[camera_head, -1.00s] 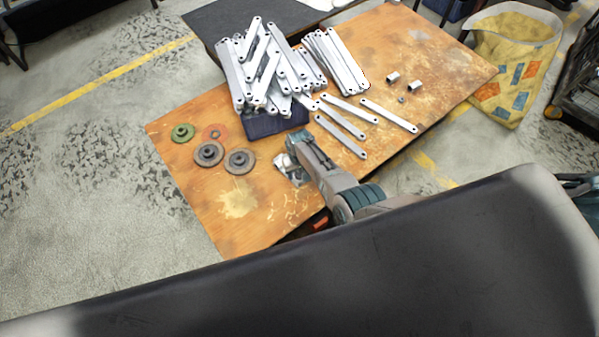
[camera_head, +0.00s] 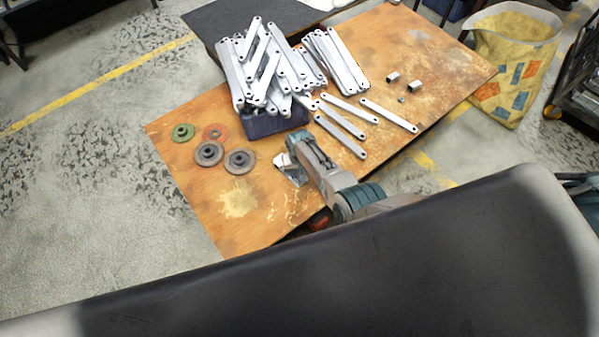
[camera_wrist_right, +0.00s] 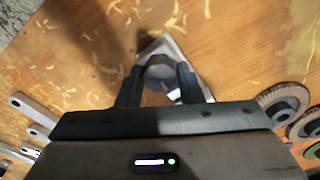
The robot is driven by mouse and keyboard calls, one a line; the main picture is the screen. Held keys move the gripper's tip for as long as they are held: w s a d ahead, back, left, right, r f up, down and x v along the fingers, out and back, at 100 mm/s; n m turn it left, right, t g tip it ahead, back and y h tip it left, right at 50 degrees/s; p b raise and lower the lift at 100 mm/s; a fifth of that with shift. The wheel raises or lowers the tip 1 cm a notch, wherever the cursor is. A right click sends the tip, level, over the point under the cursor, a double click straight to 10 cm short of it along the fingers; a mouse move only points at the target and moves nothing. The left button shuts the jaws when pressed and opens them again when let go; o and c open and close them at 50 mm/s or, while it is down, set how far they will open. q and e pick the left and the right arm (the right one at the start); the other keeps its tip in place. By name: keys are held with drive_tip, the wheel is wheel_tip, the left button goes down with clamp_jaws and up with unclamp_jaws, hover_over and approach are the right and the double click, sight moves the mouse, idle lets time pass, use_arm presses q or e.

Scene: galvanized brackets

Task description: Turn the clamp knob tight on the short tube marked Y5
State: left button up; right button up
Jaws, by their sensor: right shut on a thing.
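My right gripper (camera_head: 287,160) is low over the near part of the wooden table. In the right wrist view, its two dark fingers (camera_wrist_right: 160,73) are shut on a grey rounded knob (camera_wrist_right: 159,66). The knob is over a silver metal piece (camera_wrist_right: 172,43), whose edges show around the fingers. The silver piece (camera_head: 290,176) also shows beside my gripper in the head view, mostly covered. No Y5 mark can be read in either view. Two short metal tubes (camera_head: 392,77) (camera_head: 415,86) lie apart at the table's right. My left gripper is not in view.
A blue bin (camera_head: 270,124) heaped with flat metal brackets (camera_head: 262,65) stands at the back. Loose brackets (camera_head: 341,136) lie right of my gripper. Several discs (camera_head: 240,160) lie left of it. The table (camera_head: 205,205) is clear at its near left.

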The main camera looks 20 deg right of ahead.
drive_tip(key=m, duration=0.7)
drive_tip(key=shift+m, duration=0.4)
drive_tip(key=m, duration=0.3)
drive_tip(key=shift+m, duration=0.4)
drive_tip(key=m, duration=0.5)
drive_tip(key=o, duration=0.9)
